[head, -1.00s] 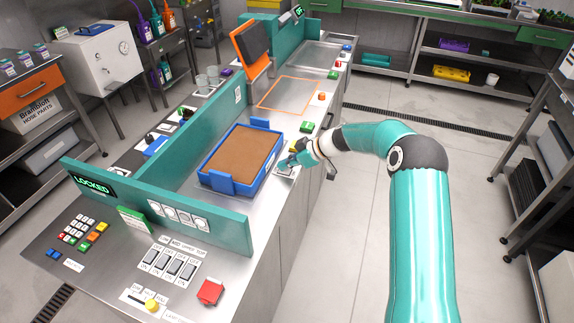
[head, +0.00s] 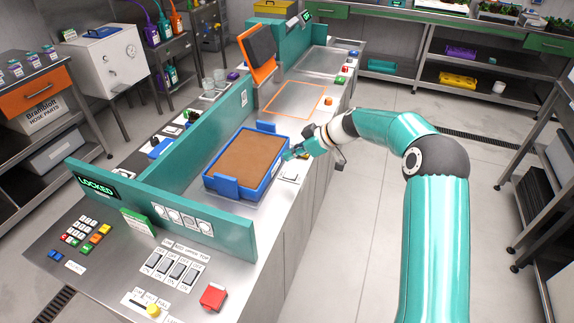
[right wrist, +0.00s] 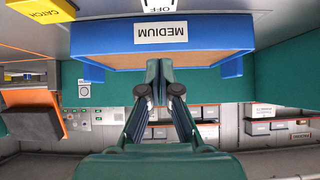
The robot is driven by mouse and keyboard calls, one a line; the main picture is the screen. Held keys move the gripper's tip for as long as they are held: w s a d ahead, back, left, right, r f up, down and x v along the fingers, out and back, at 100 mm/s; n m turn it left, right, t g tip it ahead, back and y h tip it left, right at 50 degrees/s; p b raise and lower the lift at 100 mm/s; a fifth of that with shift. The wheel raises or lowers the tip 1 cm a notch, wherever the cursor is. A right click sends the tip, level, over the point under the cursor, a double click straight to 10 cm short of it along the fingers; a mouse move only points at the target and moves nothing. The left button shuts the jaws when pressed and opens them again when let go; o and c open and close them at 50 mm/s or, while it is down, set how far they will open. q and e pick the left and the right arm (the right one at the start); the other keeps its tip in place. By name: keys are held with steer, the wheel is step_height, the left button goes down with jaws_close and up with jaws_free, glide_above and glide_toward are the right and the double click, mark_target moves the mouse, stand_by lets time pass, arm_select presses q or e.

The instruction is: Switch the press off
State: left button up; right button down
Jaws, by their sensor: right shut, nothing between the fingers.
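My right gripper (head: 290,155) is shut and empty, beside the right wall of a blue tray (head: 222,186) filled with brown medium. A small pale switch plate (head: 291,172) is on the bench edge just in front of the gripper. In the right wrist view the closed fingers (right wrist: 165,66) point at the blue tray wall (right wrist: 105,42) with its MEDIUM label, and a label reading OFF (right wrist: 160,5) shows at the top edge. A dark display reading OFF (head: 306,16) is on the far teal wall. I cannot tell which part is the press. My left gripper is out of view.
A teal partition (head: 215,228) with a LOCKED display (head: 97,188) stands in front of the tray. Rocker switches (head: 172,268), a keypad (head: 85,238) and a red button (head: 213,297) are on the near panel. A yellow CATCH block (right wrist: 38,10) shows in the right wrist view.

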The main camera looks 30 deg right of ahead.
steer(key=r+b+v, duration=0.1)
steer(key=v, duration=0.6)
steer(key=shift+w+a, duration=0.15)
steer(key=shift+a, duration=0.05)
